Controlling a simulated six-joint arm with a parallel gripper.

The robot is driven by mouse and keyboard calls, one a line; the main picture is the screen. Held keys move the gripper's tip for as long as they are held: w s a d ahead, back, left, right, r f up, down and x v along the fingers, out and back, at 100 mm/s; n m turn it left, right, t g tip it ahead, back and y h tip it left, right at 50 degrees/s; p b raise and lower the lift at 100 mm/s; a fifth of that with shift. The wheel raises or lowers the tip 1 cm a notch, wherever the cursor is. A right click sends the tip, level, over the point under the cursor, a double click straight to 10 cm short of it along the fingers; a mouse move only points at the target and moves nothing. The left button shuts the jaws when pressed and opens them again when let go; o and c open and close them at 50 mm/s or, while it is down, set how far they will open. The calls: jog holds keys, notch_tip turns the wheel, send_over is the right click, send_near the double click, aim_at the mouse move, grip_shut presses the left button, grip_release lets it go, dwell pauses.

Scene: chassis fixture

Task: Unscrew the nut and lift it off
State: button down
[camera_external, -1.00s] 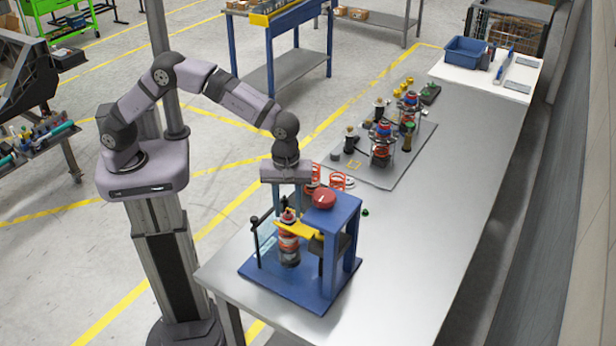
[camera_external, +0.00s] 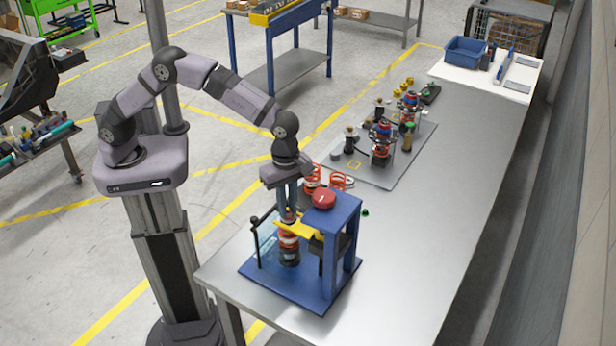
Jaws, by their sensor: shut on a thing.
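The blue fixture (camera_external: 262,275) stands at the near end of the bench. A strut assembly with orange-red coils (camera_external: 289,243) stands upright in it, beside a yellow plate (camera_external: 297,229). My gripper (camera_external: 288,214) points straight down over the top of the strut. Its fingers are shut on the nut at the top of the strut. The fingers cover the nut, so its thread and any gap below it cannot be seen.
A blue post frame with a red round button (camera_external: 324,198) stands close to the right of the strut. A dark rod (camera_external: 257,243) rises on the left. The bench right of the fixture is clear.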

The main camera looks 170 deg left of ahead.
jog(key=shift+f+n, duration=0.1)
jog(key=shift+n, duration=0.4)
jog(key=shift+d+n+p, duration=0.1)
jog(key=shift+n+p, duration=0.35)
jog(key=shift+n, duration=1.15)
jog(key=c, duration=1.6)
grip_release()
jog(key=shift+c, duration=0.2)
jog(key=shift+r+p, duration=0.7)
jog(key=shift+r, duration=0.65)
jog(key=shift+m, duration=0.3)
